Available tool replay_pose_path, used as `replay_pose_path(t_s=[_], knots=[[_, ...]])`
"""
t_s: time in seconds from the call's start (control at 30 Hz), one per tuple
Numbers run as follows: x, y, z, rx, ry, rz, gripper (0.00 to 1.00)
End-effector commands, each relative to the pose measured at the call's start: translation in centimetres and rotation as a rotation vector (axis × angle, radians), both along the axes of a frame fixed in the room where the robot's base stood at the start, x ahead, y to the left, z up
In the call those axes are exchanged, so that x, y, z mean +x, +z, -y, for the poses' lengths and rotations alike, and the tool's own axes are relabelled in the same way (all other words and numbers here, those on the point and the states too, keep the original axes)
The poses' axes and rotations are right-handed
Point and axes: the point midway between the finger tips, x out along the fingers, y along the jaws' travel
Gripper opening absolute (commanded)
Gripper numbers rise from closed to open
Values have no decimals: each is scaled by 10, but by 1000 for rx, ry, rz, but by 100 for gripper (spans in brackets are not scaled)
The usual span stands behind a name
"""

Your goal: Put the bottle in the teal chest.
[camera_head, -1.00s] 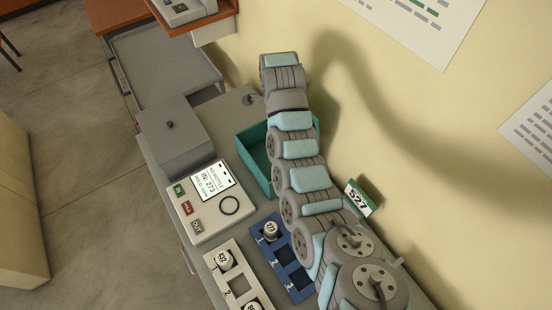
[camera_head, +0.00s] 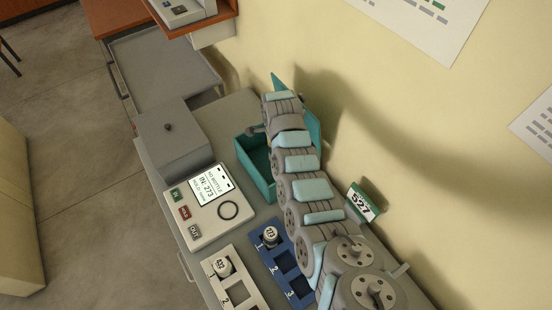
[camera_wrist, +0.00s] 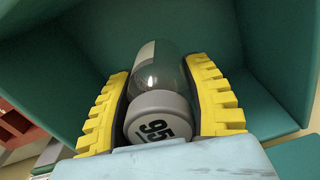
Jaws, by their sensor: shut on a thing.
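The teal chest (camera_head: 245,153) stands open on the bench beside the wall, with its lid (camera_head: 277,82) partly showing behind my arm. In the wrist view my gripper (camera_wrist: 165,88) has its yellow ridged fingers closed on both sides of the bottle (camera_wrist: 158,78). The bottle is clear with a white label and a grey cap marked 95. Teal chest walls (camera_wrist: 65,72) surround the bottle and fingers in the wrist view. I cannot tell whether the bottle touches the chest floor. In the head view my arm hides the gripper and bottle.
A grey lidded box (camera_head: 172,140) and a panel device (camera_head: 205,205) with a screen stand left of the chest. A blue rack (camera_head: 289,268) and a white rack (camera_head: 238,290), each with a capped bottle, are in front. A green 527 sign (camera_head: 362,202) is by the wall.

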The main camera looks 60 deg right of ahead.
Motion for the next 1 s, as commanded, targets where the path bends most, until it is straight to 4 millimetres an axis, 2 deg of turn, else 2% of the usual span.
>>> replay_pose_path(t_s=[0.23,0.57,1.0], knots=[[0,-18,0,2,0,-2,19],[0,-25,1,-1,-1,1,19],[-1,-55,1,-1,-1,-1,19]])
